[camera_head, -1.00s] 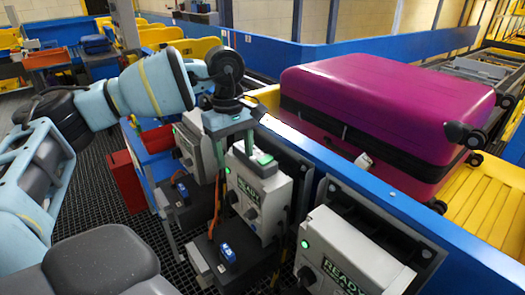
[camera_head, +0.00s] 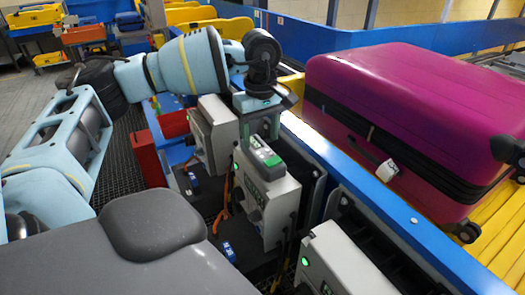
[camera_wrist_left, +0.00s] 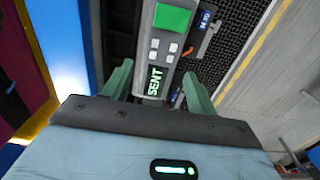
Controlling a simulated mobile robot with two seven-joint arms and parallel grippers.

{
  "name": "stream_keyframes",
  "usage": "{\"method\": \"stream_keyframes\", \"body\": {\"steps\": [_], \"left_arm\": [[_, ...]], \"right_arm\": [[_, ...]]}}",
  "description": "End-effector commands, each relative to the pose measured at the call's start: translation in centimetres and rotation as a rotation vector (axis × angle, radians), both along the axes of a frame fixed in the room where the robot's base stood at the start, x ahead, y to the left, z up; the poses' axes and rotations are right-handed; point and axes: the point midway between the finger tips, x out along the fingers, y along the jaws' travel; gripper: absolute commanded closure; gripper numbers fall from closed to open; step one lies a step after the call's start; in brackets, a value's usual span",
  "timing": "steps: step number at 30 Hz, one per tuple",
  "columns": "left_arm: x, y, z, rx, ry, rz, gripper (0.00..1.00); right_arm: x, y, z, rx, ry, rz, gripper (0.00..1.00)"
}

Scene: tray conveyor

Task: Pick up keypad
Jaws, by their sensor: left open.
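The keypad (camera_head: 264,158) is a small grey handheld unit with a green top, at the top of a light grey box (camera_head: 270,200). In the left wrist view the keypad (camera_wrist_left: 165,45) shows a green screen and several pale buttons. Green "SENT" lettering shows just below the buttons. My left gripper (camera_head: 262,125) is open, right above the keypad in the head view. In the left wrist view its two green fingers (camera_wrist_left: 158,85) stand apart on either side of the unit, with nothing held. Whether the fingers touch it cannot be told. My right gripper is out of view.
A blue conveyor wall (camera_head: 375,205) runs along the right. A large magenta suitcase (camera_head: 420,105) lies behind it on the yellow conveyor. Similar grey boxes stand at front (camera_head: 340,262) and behind (camera_head: 213,135). A red bin (camera_head: 146,158) stands left. Dark grating covers the floor.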

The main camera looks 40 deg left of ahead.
Motion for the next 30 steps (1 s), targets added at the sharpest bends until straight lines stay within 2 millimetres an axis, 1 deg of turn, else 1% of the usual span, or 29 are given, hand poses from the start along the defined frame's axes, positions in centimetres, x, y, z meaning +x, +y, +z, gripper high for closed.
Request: {"method": "stream_keyframes", "body": {"steps": [2, 5, 12, 15, 18, 24, 30], "left_arm": [[0.0, 0.0, -0.1, 0.0, 0.0, 0.0, 0.42], [-0.1, -0.2, -0.7, 0.001, 0.001, 0.0, 0.42], [-0.2, -0.6, -3.8, 0.0, 0.0, 0.001, 0.42], [-0.2, -0.6, -4.7, 0.0, -0.001, 0.001, 0.42], [-0.2, -0.5, -5.1, 0.0, 0.0, 0.001, 0.42], [-0.2, -0.5, -5.2, 0.0, -0.001, 0.001, 0.42], [-0.2, -0.5, -5.1, -0.001, -0.001, 0.001, 0.68]], "right_arm": [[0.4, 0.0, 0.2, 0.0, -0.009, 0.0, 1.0], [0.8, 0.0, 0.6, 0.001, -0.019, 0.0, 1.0], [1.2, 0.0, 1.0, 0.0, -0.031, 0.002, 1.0], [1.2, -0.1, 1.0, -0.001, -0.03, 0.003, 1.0], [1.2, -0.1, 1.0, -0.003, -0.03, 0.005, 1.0], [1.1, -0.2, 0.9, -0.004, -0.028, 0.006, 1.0], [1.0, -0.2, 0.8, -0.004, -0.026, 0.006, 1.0]]}}
